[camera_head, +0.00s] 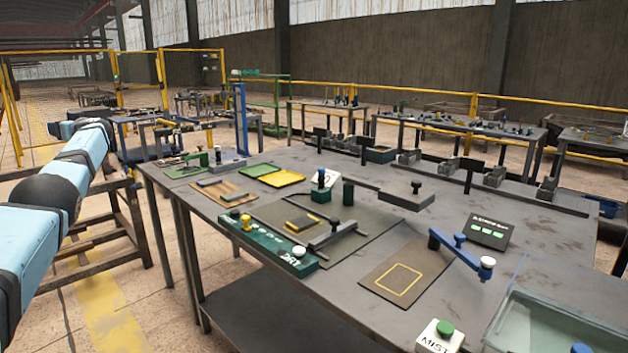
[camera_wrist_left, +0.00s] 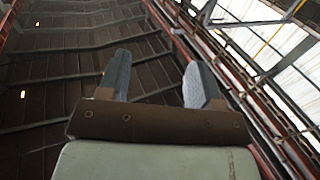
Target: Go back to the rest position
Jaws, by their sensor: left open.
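My left arm (camera_head: 60,190) reaches in from the left in the head view, beside the table and off its left edge. Its gripper is not visible in the head view. In the left wrist view, the left gripper (camera_wrist_left: 158,80) has its two fingers apart with nothing between them. It points up toward the roof of the hall, away from the table. My right arm and right gripper are not in view.
A grey metal table (camera_head: 240,290) carries a green box (camera_head: 268,245), yellow tray (camera_head: 276,177), blue lever arm (camera_head: 462,250), MIST button box (camera_head: 440,338) and clear bin (camera_head: 550,325). A wooden stand (camera_head: 125,215) is beside my left arm. The floor left of the table is partly free.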

